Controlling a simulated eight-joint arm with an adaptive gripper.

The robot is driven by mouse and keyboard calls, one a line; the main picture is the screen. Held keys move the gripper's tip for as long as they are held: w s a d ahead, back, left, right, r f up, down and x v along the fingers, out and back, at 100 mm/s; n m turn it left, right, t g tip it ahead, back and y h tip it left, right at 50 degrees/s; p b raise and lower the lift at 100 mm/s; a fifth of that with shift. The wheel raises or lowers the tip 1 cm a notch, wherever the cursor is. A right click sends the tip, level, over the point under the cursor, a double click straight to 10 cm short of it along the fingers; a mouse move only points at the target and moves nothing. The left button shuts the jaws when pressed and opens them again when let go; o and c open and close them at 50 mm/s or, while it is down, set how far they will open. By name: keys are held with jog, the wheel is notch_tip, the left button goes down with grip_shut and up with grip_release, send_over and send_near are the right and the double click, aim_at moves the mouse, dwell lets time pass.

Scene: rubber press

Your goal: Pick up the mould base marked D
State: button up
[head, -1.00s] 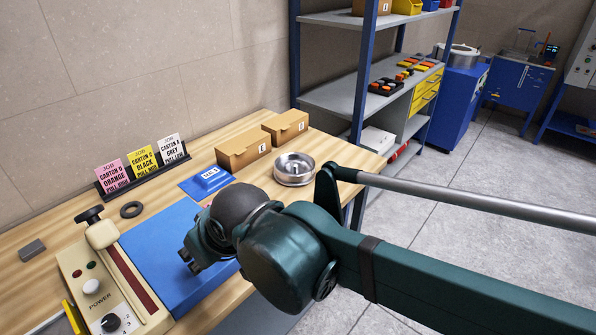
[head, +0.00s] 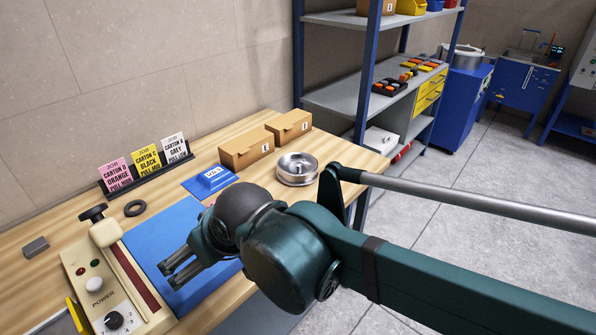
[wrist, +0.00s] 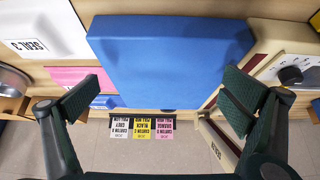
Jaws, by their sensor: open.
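No mould base with a readable D shows in either view. A round silver metal dish (head: 297,168) stands on the bench near the cartons; I see no letter on it. Its edge also shows at the left of the wrist view (wrist: 12,80). My gripper (head: 172,272) is above the front of the blue mat (head: 160,235), its fingers pointing left and down. In the wrist view my gripper (wrist: 158,98) is open, its two pads wide apart with nothing between them but the blue mat (wrist: 170,45) beyond.
A control box marked POWER (head: 110,285) stands left of the mat. Job cards (head: 146,165) stand in a black holder at the back. Shelving (head: 340,98) stands behind.

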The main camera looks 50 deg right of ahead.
jog(key=shift+d+r, duration=0.1)
jog(key=shift+w+d+r+p, duration=0.3)
jog(key=shift+w+d+p, duration=0.05)
jog(key=shift+w, duration=0.05)
jog(key=w+d+r+m+p, duration=0.1)
jog(key=w+d, duration=0.1)
jog(key=d, duration=0.1)
jog(key=w+d+r+m+g+h+p, duration=0.1)
jog(key=w+d+p, duration=0.1)
jog(key=w+d+r+m+p, duration=0.1)
jog(key=d+m+p, duration=0.1)
jog(key=d, duration=0.1)
jog(key=shift+w+d+r+h, duration=0.15)
jog(key=shift+w+d+h, duration=0.15)
jog(key=shift+w+h, duration=0.1)
jog(key=w+d+r+m+g+h+p, duration=0.15)
jog(key=w+d+m+p, duration=0.3)
jog(key=d, duration=0.55)
jog(key=m+g+h+p, duration=0.1)
jog(key=m+g+p, duration=0.3)
jog(key=m+p, duration=0.3)
send_near(298, 169)
jog(key=shift+w+d+f+n+t+p, duration=0.25)
jog(key=shift+w+d+f+n+p, duration=0.15)
jog(key=shift+w+f+p, duration=0.2)
jog(key=shift+s+d+f+m, duration=0.25)
jog(key=shift+d, duration=0.25)
jog(key=shift+f, duration=0.15)
